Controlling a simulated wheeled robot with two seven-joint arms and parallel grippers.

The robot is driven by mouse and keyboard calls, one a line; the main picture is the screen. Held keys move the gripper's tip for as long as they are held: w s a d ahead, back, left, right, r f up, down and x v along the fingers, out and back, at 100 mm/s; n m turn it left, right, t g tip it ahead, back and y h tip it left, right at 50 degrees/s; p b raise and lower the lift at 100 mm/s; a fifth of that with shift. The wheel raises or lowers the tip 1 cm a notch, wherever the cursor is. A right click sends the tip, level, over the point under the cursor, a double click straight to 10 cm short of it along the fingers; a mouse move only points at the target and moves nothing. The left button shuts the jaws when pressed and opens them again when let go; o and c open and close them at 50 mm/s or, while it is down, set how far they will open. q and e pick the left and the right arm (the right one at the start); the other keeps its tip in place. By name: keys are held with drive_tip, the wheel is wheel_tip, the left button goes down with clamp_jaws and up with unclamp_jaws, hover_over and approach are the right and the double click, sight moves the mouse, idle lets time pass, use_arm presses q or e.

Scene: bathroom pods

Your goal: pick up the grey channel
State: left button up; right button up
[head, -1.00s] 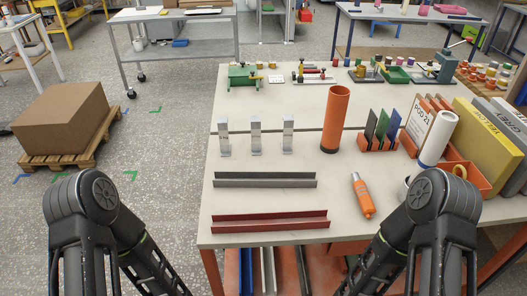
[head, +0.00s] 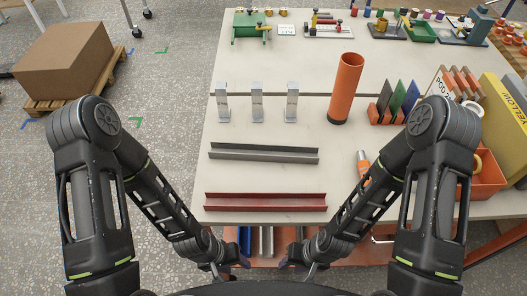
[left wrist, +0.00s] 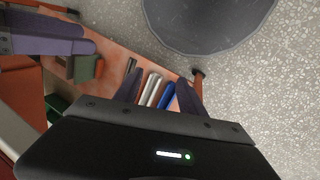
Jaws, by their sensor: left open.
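The grey channel (head: 264,153) lies lengthwise across the table, behind a similar red channel (head: 265,202). Nothing touches it. My left gripper (head: 238,262) hangs low at the table's front edge, nearer to me than both channels and apart from them. In the left wrist view its two fingers (left wrist: 160,92) are spread, with nothing held between them. My right gripper (head: 287,262) hangs just to the right of it, also in front of the edge; its fingers are too small and dark to read.
Three upright metal brackets (head: 257,102) stand behind the grey channel. An orange tube (head: 346,88) stands to their right. An orange bottle (head: 363,165) is partly hidden by my right arm. Bars (left wrist: 152,90) lie on a shelf below the tabletop. The tabletop around the channels is clear.

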use_arm(q)
drive_tip(key=shift+f, duration=0.1)
drive_tip(key=shift+c, duration=0.8)
drive_tip(key=b+x, duration=0.2)
drive_tip(key=a+b+x, duration=0.1)
drive_tip(key=b+x, duration=0.1)
drive_tip(key=b, duration=0.1)
drive_tip(key=shift+w+d+f, duration=0.1)
drive_tip(key=shift+f, duration=0.4)
drive_tip(key=shift+c, duration=1.1)
drive_tip(key=shift+r, duration=0.25)
